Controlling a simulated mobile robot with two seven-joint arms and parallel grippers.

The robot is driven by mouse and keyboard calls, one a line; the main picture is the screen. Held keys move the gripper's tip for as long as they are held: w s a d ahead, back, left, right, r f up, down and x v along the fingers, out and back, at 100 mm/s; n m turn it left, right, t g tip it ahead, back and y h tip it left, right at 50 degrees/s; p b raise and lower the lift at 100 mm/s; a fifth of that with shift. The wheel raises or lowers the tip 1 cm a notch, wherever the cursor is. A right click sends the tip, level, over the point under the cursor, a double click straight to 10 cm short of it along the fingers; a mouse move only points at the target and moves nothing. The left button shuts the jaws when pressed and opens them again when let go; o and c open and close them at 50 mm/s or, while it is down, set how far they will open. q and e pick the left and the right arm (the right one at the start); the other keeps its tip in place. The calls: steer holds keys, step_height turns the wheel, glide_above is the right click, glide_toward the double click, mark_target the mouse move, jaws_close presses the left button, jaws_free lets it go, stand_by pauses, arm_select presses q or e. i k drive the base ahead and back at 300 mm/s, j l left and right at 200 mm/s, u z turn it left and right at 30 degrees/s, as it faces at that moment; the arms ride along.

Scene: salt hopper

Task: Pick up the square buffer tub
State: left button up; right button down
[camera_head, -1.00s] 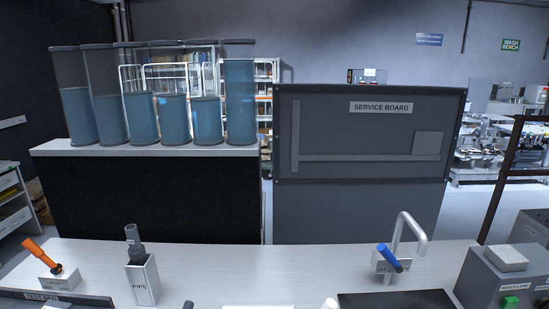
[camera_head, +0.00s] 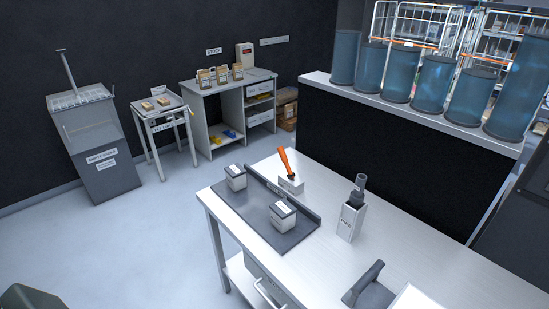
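Two small, light, box-shaped tubs with dark bands and pale labelled tops stand on a dark grey tray (camera_head: 248,212) at the left end of the white bench. The rear tub (camera_head: 236,179) is near the tray's far left corner. The front tub (camera_head: 282,217) is nearer, towards the tray's right side. Both look square, and their labels are too small to read, so I cannot tell which is the buffer tub. Neither of my grippers is in view.
A grey object (camera_head: 369,287) stands at the front. Open floor (camera_head: 130,235) lies left.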

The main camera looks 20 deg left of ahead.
mark_target(283, 214)
steer(key=u, duration=0.55)
steer(key=i+j+z, duration=0.1)
steer(key=i, duration=0.45)
steer(key=i+j, duration=0.3)
steer(key=i, duration=0.2)
steer(key=i+j+z, duration=0.15)
steer(key=i, duration=0.35)
steer(key=i+j+z, duration=0.1)
steer(key=i+j, duration=0.25)
steer(key=i, duration=0.2)
